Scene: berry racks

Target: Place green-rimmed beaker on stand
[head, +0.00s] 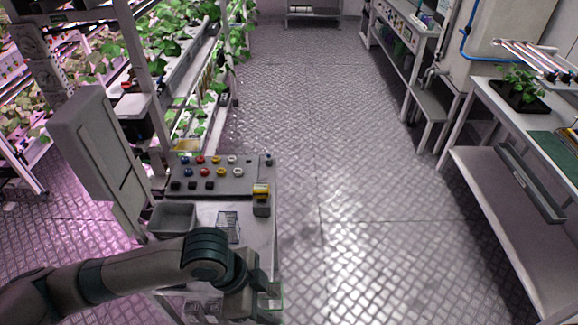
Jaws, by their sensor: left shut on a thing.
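My left arm comes in from the left, and my left gripper (262,300) is at the bottom of the view, beside the near right corner of the metal bench (258,232). It is shut on a clear beaker with a thin green edge (276,292). The beaker is partly hidden behind the gripper and hard to make out. A small wire-frame stand (229,227) is on the bench, above and left of the gripper. The beaker is apart from it. My right gripper is not in view.
A grey panel with coloured knobs (215,173) is at the back of the bench. A grey tray (173,218) is on the left and a yellow-topped block (261,200) on the right. Plant racks (190,75) stand behind. The floor (350,200) to the right is clear.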

